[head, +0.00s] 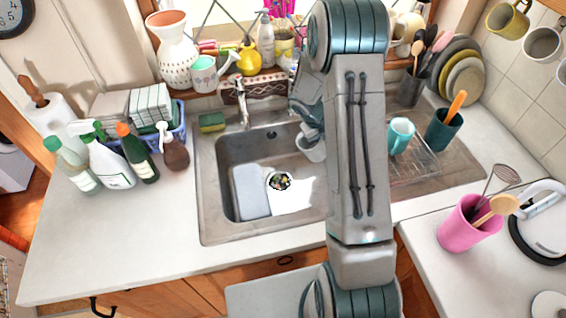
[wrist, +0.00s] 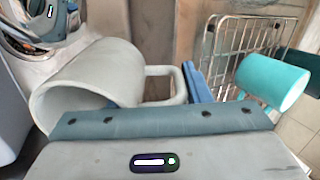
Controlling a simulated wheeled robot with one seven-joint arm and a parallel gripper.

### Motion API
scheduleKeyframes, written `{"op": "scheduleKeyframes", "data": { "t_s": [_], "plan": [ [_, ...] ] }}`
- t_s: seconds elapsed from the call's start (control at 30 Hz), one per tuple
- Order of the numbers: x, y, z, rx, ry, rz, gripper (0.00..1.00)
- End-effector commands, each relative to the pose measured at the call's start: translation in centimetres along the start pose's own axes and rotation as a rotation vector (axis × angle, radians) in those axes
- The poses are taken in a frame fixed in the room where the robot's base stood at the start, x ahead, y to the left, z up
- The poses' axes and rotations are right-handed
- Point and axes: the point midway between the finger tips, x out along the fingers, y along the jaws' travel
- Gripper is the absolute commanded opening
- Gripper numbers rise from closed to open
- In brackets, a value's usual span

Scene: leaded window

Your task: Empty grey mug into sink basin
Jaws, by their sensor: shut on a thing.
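The grey mug (head: 312,150) is over the right part of the sink basin (head: 232,150), partly behind my arm in the head view. In the wrist view the mug (wrist: 100,75) appears tilted on its side, its open mouth toward the lower left and its handle to the right. My gripper (wrist: 188,84) is shut on the mug at its handle; a blue finger shows beside the handle, and the exact grip is partly hidden. The inside of the mug is mostly out of sight. A small dark patch with coloured bits (head: 280,181) lies in the basin.
A faucet (head: 241,100) stands behind the basin. A wire rack (head: 415,165) with a turquoise mug (head: 401,135) is to the right. Spray bottles (head: 108,165) stand left, a pink utensil cup (head: 470,224) right. The front left counter is clear.

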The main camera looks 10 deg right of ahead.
Motion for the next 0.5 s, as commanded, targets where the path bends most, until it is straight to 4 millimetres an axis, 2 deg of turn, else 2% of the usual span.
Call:
{"op": "scheduleKeyframes", "data": {
  "t_s": [0.3,0.5],
  "plan": [
    [1.7,-0.5,0.0,0.004,0.004,0.118,0.03],
    [2.0,-0.9,0.0,0.004,0.007,0.187,0.03]
  ]
}}
